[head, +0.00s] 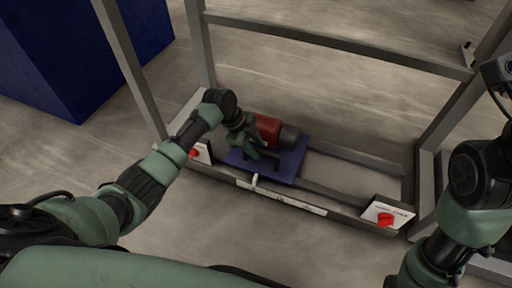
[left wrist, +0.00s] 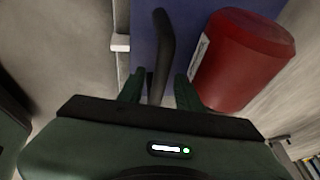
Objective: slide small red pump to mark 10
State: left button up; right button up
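The small red pump (head: 268,128) has a dark grey motor end and sits on a blue plate (head: 290,172) at the left part of a rail frame. In the left wrist view the red body (left wrist: 240,60) is right of a black bar handle (left wrist: 162,50) on the blue plate (left wrist: 195,20). My left gripper (head: 262,152) is at this handle. In the wrist view its fingers (left wrist: 160,92) stand apart on either side of the handle, with gaps visible. A white pointer (head: 254,180) is at the plate's front edge, near the left part of a white scale strip (head: 290,200). My right gripper is out of view.
A red knob (head: 193,152) on a white panel is at the left end, and another red knob (head: 385,219) at the right end. The rails (head: 350,180) right of the plate are clear. Grey frame posts (head: 130,70) stand around. A blue block (head: 80,50) is at the upper left.

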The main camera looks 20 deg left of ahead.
pick_arm(q)
grip_shut()
dwell(1.2)
